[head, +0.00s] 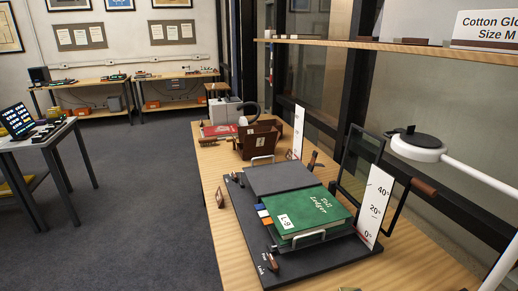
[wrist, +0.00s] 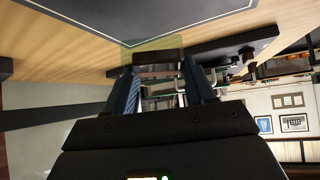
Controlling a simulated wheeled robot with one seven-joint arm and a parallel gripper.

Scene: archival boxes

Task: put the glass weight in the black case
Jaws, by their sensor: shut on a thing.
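My gripper (wrist: 160,75) shows only in the wrist view. Its two dark fingers are shut on a dark brown block with a see-through yellowish-green slab around it, which looks like the glass weight (wrist: 133,50). The fingertips are partly hidden by it. A dark flat panel with a pale border line (wrist: 180,22) lies beyond it; I cannot tell whether they touch. I cannot make out a black case for certain in either view. In the head view, my gripper does not show.
In the head view, a green ledger (head: 310,212) and a grey pad (head: 280,178) lie on a dark board (head: 325,258) on the wooden bench. Behind them stands a brown holder (head: 256,142). An angle scale (head: 375,208) and a lamp (head: 418,147) stand at right.

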